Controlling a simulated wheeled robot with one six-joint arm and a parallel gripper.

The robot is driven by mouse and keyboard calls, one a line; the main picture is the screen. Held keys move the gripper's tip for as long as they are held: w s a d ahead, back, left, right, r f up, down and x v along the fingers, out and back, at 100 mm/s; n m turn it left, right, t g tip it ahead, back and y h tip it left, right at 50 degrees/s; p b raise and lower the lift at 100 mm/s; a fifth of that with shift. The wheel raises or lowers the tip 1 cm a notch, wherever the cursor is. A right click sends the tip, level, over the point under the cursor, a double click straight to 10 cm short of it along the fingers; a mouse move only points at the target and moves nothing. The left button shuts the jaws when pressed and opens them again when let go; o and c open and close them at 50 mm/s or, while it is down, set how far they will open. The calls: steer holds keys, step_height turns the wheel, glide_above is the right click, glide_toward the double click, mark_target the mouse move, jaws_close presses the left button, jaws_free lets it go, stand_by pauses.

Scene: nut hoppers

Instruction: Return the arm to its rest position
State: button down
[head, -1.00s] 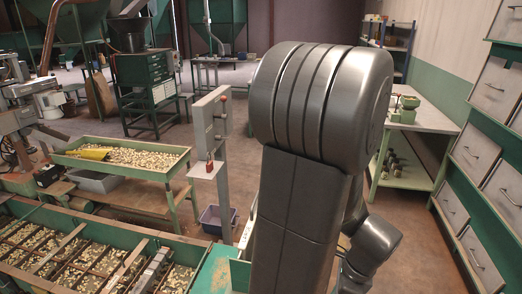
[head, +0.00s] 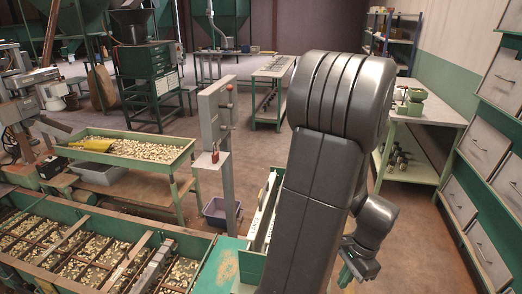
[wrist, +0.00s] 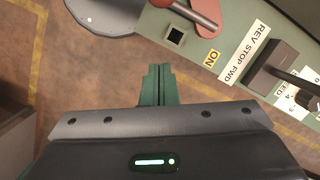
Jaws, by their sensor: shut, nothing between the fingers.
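My arm (head: 320,190) rises in the middle of the head view, with its big grey shoulder at the top and the forearm folded down on the right. My gripper shows in the wrist view (wrist: 157,82) with its two green fingers together and nothing between them. In the head view it hangs low at the right of the arm and is partly hidden. In the wrist view, a green control panel (wrist: 217,80) marked REV STOP FWD and ON lies beyond and to the right of the fingers, apart from them.
A green sorting tray of nuts (head: 120,237) fills the lower left. A nut bin with a yellow scoop (head: 90,143) stands behind it. A grey post with a red padlock (head: 213,153) stands left of my arm. Drawers (head: 488,145) line the right wall. Open floor (head: 415,230) lies between.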

steer(key=w+d+n+g+h, duration=0.1)
steer(key=w+n, duration=0.5)
steer(key=n, duration=0.3)
steer(key=shift+w+d+g, duration=0.15)
steer(key=shift+w+g, duration=0.05)
steer(key=shift+g, duration=0.1)
